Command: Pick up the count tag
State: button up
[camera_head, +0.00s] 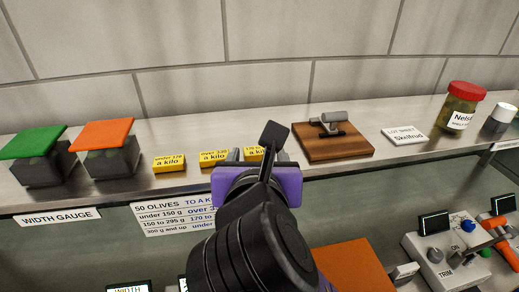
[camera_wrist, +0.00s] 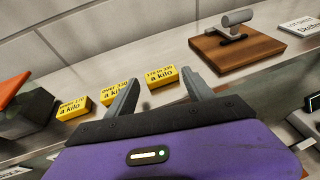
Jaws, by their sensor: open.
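Three yellow count tags stand in a row on the steel shelf. The left tag, reading "under 170 a kilo" (camera_head: 168,163), also shows in the wrist view (camera_wrist: 72,107). The middle tag, reading "over 320 a kilo" (camera_head: 213,158), is partly behind my left finger in the wrist view (camera_wrist: 112,94). The right tag, reading "170 to 320 a kilo" (camera_wrist: 160,77), is partly hidden by my wrist in the head view (camera_head: 254,153). My gripper (camera_wrist: 160,80) is open and empty. In the wrist view its fingertips frame the right tag, with no visible contact.
A wooden board with a metal device (camera_head: 336,145) stands right of the tags. Farther right are the lot sheet card (camera_head: 405,136), an olive jar (camera_head: 460,108) and a white-capped container (camera_head: 499,119). Green-lidded (camera_head: 37,157) and orange-lidded (camera_head: 106,150) boxes stand left. A wall runs behind.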

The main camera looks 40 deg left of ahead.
aim_at(259, 149)
jog(key=shift+p+x, duration=0.45)
jog(key=shift+x, duration=1.55)
jog(key=shift+s, duration=0.1)
jog(key=c, duration=1)
jog(key=shift+o, duration=0.2)
